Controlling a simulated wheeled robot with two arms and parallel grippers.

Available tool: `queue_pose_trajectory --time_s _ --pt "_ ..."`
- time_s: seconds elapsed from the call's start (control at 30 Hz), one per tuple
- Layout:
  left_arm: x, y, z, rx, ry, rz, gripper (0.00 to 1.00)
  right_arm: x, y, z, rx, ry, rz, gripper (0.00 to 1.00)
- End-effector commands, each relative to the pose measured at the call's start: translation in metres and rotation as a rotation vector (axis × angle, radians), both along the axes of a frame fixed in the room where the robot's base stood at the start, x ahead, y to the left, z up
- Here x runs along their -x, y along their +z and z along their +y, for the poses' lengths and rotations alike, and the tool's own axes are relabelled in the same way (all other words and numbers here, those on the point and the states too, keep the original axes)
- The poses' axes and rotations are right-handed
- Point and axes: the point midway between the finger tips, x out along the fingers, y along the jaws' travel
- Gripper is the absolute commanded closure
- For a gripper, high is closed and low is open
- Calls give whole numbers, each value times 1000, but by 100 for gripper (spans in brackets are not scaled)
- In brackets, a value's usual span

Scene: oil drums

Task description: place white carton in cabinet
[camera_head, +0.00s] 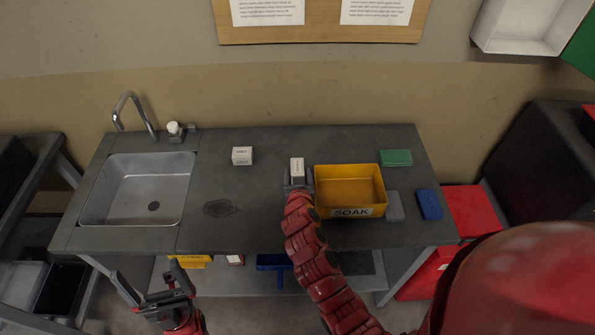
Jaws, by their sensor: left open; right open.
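A small white carton (297,168) with dark print stands on the grey counter (265,215), just left of the yellow SOAK bin (349,212). My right gripper (298,182) is open at this carton's near side; I cannot tell whether the fingers touch it. A second small white carton (242,155) with printed labels sits further left on the counter, apart from both grippers. My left gripper (150,278) is open and empty, low in front of the counter at the lower left. A white open cabinet (525,22) with a green door (582,50) hangs on the wall at the upper right.
A sink (150,190) with a tap is at the left of the counter. A green block (396,158), a grey block (395,205) and a blue block (429,204) lie around the bin. Red boxes (470,210) stand at the right. A dark stain marks the clear counter middle.

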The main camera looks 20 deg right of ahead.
Motion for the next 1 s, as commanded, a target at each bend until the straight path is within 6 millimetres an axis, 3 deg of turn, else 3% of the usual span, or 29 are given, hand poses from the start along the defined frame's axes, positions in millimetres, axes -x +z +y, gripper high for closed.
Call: queue_pose_trajectory --time_s 0.2,0.47,0.83,1.0 --pt "0 9 0 0 0 0 0 -16 -4 -5 0 -1 -2 35" --pt "0 8 0 0 0 0 0 -18 -6 -5 0 0 -2 35" --pt "0 8 0 0 0 1 0 -17 -6 -4 -1 1 -2 98" --pt "0 8 0 0 0 1 0 -17 -6 -4 -1 1 -1 100"
